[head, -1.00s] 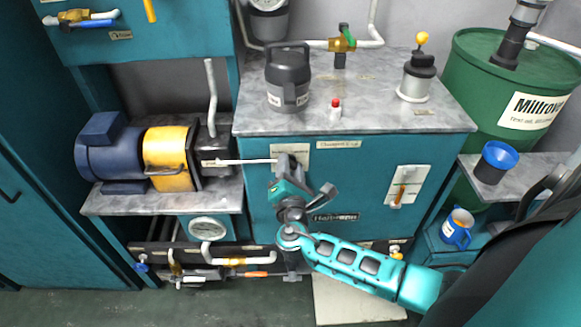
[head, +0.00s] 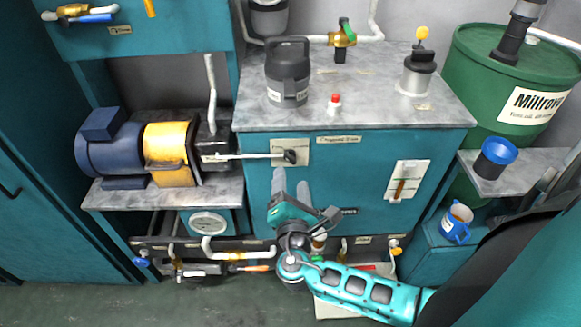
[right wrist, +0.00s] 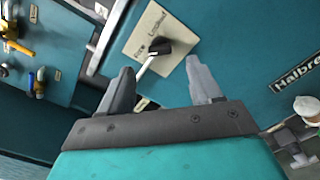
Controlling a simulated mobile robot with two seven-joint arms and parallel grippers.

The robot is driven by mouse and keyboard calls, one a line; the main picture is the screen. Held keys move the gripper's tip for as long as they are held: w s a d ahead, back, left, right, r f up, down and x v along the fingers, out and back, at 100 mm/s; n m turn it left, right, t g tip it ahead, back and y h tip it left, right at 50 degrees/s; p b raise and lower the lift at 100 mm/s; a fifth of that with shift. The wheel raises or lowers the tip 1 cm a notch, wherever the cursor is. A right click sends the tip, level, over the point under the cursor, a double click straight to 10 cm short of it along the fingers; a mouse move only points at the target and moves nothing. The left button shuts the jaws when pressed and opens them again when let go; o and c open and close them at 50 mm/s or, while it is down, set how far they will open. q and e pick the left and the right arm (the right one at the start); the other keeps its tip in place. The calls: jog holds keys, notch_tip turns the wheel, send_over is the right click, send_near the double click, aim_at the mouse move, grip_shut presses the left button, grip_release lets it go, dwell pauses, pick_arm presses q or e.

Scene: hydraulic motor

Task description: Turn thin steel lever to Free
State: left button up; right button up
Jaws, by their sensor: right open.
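The thin steel lever (head: 245,156) runs almost level to the left from a black hub on a pale plate (head: 303,146) on the teal cabinet front. In the right wrist view the lever (right wrist: 147,67) slants down-left from its hub, and part is hidden behind the left finger. My right gripper (head: 291,182) is open and empty, just below the hub, fingers pointing up toward the plate. The right wrist view shows its two fingers (right wrist: 158,72) spread apart below the hub. My left gripper is out of view.
A yellow-and-blue motor (head: 168,155) stands on a shelf at the left, near the lever's free end. Pipes and a gauge (head: 208,223) lie below. A dark canister (head: 287,75) stands on top.

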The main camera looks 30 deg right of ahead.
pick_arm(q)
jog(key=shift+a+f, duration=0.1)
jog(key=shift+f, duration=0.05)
pick_arm(e)
jog(key=v, duration=0.6)
jog(key=shift+s+a, duration=0.1)
jog(key=s+a+f+m+g+y+p, duration=0.2)
jog(key=s+f+m+g+y, duration=0.1)
jog(key=f+m+g+y, duration=0.3)
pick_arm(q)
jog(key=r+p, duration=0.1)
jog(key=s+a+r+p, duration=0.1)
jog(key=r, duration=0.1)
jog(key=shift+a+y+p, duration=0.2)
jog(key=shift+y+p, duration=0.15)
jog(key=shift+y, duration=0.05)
pick_arm(e)
jog(key=s+a+m+y, duration=0.1)
jog(key=m, duration=0.3)
jog(key=s+a+r+m+t+y, duration=0.1)
jog(key=m+y, duration=0.1)
jog(key=m, duration=0.2)
jog(key=s+a+m+y, duration=0.1)
jog(key=m+y, duration=0.1)
jog(key=m, duration=0.2)
jog(key=shift+s+a+r+t, duration=0.3)
jog(key=shift+s+a+r, duration=0.05)
jog(key=shift+s+a, duration=0.05)
